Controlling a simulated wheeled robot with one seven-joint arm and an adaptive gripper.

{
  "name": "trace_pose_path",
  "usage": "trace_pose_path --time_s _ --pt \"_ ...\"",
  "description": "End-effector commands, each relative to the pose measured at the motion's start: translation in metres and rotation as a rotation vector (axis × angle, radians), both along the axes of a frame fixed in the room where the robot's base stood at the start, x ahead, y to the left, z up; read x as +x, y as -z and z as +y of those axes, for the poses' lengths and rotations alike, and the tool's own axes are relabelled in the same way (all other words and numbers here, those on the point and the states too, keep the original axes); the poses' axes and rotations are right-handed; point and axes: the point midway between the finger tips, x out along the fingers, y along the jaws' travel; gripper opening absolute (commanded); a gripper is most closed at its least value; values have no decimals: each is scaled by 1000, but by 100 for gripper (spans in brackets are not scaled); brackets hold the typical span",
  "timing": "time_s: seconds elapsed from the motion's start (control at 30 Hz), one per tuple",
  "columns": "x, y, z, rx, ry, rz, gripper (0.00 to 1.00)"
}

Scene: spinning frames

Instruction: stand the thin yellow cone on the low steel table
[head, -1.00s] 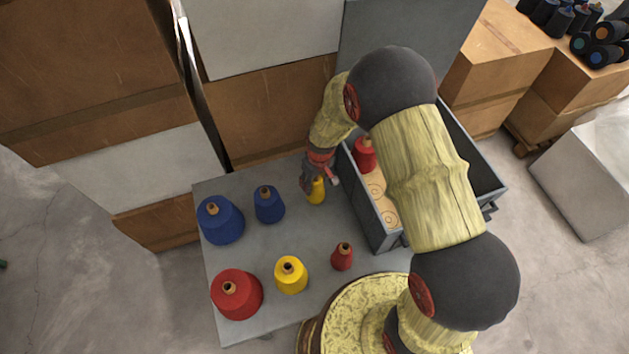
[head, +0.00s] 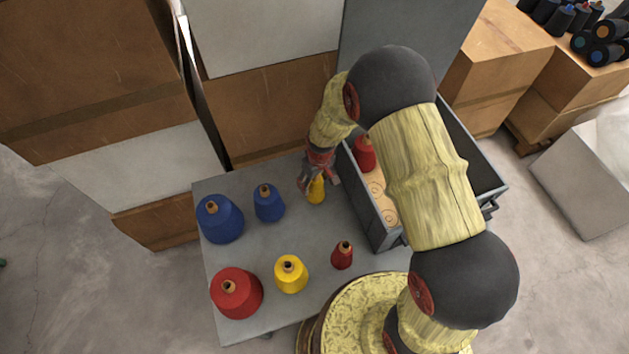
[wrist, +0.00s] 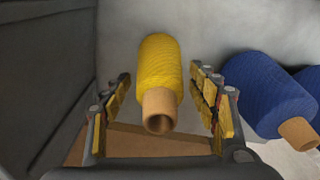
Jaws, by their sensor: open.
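The thin yellow cone (head: 317,192) stands upright on the low steel table (head: 262,240), near its far right part beside the grey crate. In the wrist view the yellow cone (wrist: 160,82) lies between the two fingers, with a gap on each side. My gripper (head: 319,180) is at the cone's top and is open around it. In the wrist view my gripper (wrist: 163,98) shows both yellow-padded fingers spread apart. The cone's top is partly hidden by the gripper in the head view.
On the table stand two blue cones (head: 220,219), a large red cone (head: 237,293), a wider yellow cone (head: 291,275) and a small red cone (head: 342,255). The grey crate (head: 378,228) at the table's right holds a red cone (head: 364,154). The table's middle is bare.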

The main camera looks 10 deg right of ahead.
Motion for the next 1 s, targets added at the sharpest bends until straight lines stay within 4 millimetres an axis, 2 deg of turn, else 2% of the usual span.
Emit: trace_pose_path --time_s 0.33,0.47,0.57,0.8,1.0 --pt "-1 0 0 0 0 1 66" --pt "0 -6 0 0 0 -1 66" --pt "-1 -19 -1 1 1 -2 66" --pt "-6 -68 -4 1 0 -3 66" --pt "-10 -101 -6 0 0 -2 66"
